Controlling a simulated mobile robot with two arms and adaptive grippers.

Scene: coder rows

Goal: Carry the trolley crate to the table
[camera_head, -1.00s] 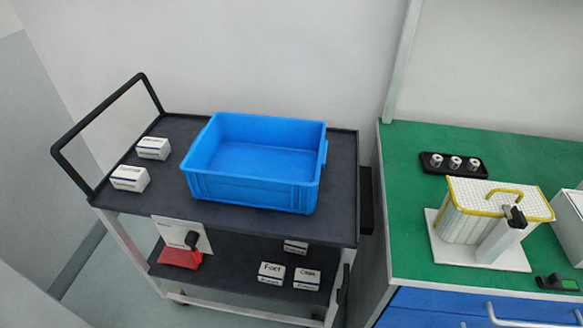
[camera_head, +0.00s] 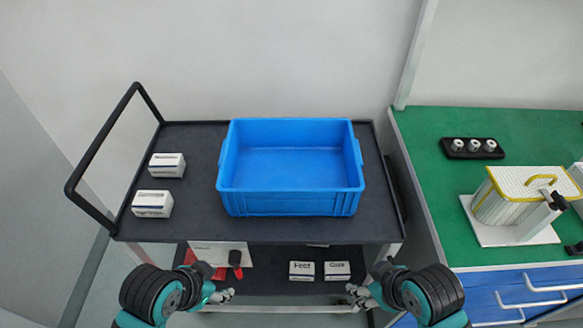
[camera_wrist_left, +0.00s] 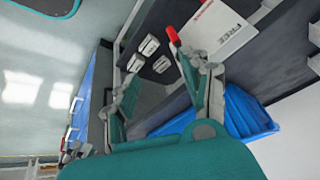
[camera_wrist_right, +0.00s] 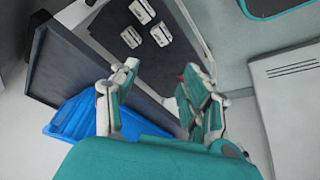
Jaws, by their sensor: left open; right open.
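The blue crate (camera_head: 290,203) sits upright and empty on the dark top shelf of the trolley (camera_head: 200,225). It also shows in part in the left wrist view (camera_wrist_left: 245,112) and the right wrist view (camera_wrist_right: 75,115). The table (camera_head: 440,220) has a green top and stands to the right of the trolley. My left gripper (camera_head: 228,294) is open and empty, in front of the trolley and below the crate's left side. My right gripper (camera_head: 354,292) is open and empty, in front of the trolley below the crate's right side. Neither touches the crate.
Two white boxes (camera_head: 166,166) lie left of the crate by the trolley's black handle (camera_head: 100,140). The lower shelf holds more white boxes (camera_head: 302,270) and a sign. On the table are a black tray (camera_head: 472,148) and a yellow-rimmed container (camera_head: 505,205); its left front is clear.

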